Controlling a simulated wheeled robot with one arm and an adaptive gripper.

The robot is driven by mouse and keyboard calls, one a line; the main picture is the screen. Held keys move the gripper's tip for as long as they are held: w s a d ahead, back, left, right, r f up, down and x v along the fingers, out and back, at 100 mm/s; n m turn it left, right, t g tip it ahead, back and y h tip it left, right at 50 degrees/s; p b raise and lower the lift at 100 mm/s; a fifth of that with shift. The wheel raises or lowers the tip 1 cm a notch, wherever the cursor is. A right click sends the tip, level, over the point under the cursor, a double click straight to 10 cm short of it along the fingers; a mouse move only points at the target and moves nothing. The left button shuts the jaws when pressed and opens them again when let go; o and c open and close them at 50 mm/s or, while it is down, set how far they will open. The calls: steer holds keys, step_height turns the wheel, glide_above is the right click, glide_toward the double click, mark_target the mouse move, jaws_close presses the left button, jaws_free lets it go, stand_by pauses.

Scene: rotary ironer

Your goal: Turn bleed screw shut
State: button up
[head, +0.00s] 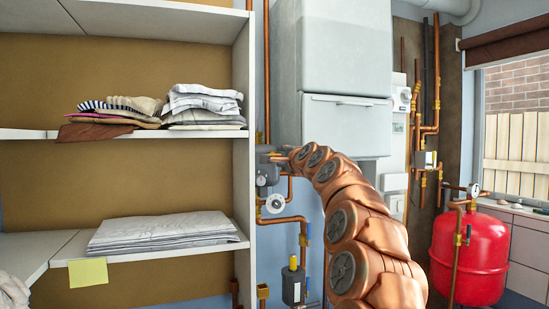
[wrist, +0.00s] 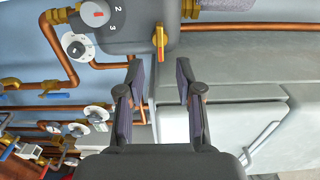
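In the wrist view a small yellow-orange wing-shaped screw (wrist: 159,41) stands out from the lower edge of a grey housing (wrist: 125,32); it looks like the bleed screw. Its long side runs up and down in the picture. My gripper (wrist: 160,76) is open and empty, with its two dark fingers apart. The screw is beyond the fingertips and lines up with the gap between them, with no contact visible. In the head view my copper-coloured arm reaches to the grey fitting (head: 267,172) beside the shelf; the screw is too small to make out there.
Copper pipes (wrist: 60,50), a white dial (wrist: 75,46) and several gauges and valves crowd the left of the wrist view. A grey-white cabinet (wrist: 220,115) is close on the right. In the head view shelves (head: 150,134) with folded cloth stand left, a red tank (head: 470,258) right.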

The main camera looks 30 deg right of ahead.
mark_target(275, 155)
steer(key=shift+p+x, duration=0.45)
steer(key=shift+x, duration=1.25)
steer(key=shift+w+d, duration=0.1)
steer(key=shift+w, duration=0.6)
steer(key=shift+w+d+r+p, duration=0.1)
steer(key=shift+w+d+p, duration=0.05)
steer(key=shift+w+p, duration=0.25)
steer(key=shift+w+d, duration=0.1)
steer(key=shift+w, duration=0.6)
jaws_close()
